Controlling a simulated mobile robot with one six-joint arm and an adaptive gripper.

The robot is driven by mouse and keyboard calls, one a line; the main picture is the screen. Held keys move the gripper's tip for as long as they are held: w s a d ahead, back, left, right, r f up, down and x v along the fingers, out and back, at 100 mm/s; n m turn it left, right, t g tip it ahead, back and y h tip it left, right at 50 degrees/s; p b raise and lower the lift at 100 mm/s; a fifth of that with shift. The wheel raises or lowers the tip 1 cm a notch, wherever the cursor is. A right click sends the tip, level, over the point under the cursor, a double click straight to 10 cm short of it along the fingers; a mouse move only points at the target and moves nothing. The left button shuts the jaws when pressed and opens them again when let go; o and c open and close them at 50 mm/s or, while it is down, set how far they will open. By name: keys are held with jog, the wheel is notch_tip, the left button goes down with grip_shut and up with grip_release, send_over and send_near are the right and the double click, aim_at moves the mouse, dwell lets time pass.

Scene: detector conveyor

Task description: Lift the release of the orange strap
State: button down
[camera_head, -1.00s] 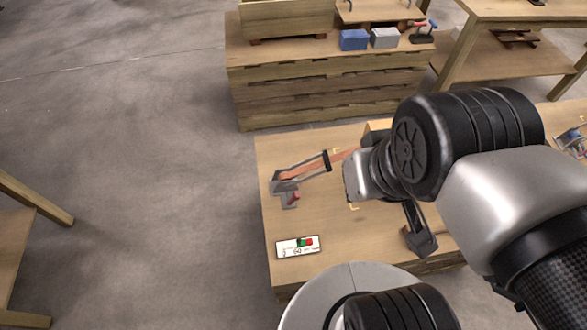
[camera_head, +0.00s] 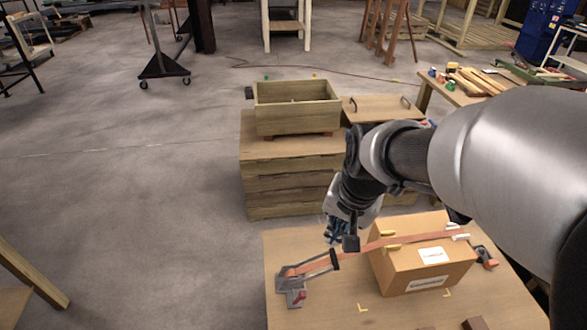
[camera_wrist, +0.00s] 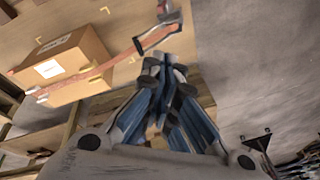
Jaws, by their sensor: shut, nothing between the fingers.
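The orange strap (camera_head: 377,245) runs over a cardboard box (camera_head: 425,270) on the table. Its left end reaches a grey metal buckle (camera_head: 287,283) with a red part (camera_head: 299,296) on its near side, at the table's left. A dark bar (camera_head: 334,261) crosses the strap between buckle and box. My gripper (camera_head: 335,236) is above the strap, between buckle and box, and looks empty. In the wrist view its blue-grey fingers (camera_wrist: 165,72) are shut, with the strap (camera_wrist: 155,38) and the buckle (camera_wrist: 168,16) beyond them. I cannot tell its exact height.
Yellow corner guards (camera_head: 388,234) sit under the strap at the box edge. A dark anchor (camera_head: 485,256) stands right of the box. A wooden crate (camera_head: 297,106) on stacked timber stands behind the table. The table front is mostly bare.

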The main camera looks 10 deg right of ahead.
aim_at(300, 298)
jog(key=w+d+f+m+p, duration=0.1)
jog(key=w+f+m, duration=0.3)
jog(key=w+f, duration=0.4)
jog(key=d+f+m+g+p, duration=0.2)
jog(key=f+m, duration=0.5)
jog(key=f, duration=2.2)
jog(key=shift+w+d+m+g+p, duration=0.4)
jog(key=shift+d+p, duration=0.3)
jog(key=f+b, duration=0.1)
jog(key=f, duration=0.2)
jog(key=f+b, duration=0.1)
jog(key=f, duration=0.3)
jog(key=a+f+b, duration=0.1)
jog(key=f, duration=0.2)
jog(key=shift+f+b, duration=0.2)
jog(key=shift+b, duration=0.2)
jog(key=a+r, duration=0.2)
jog(key=a, duration=0.1)
jog(key=shift+a+r, duration=0.15)
jog(key=shift+a, duration=0.2)
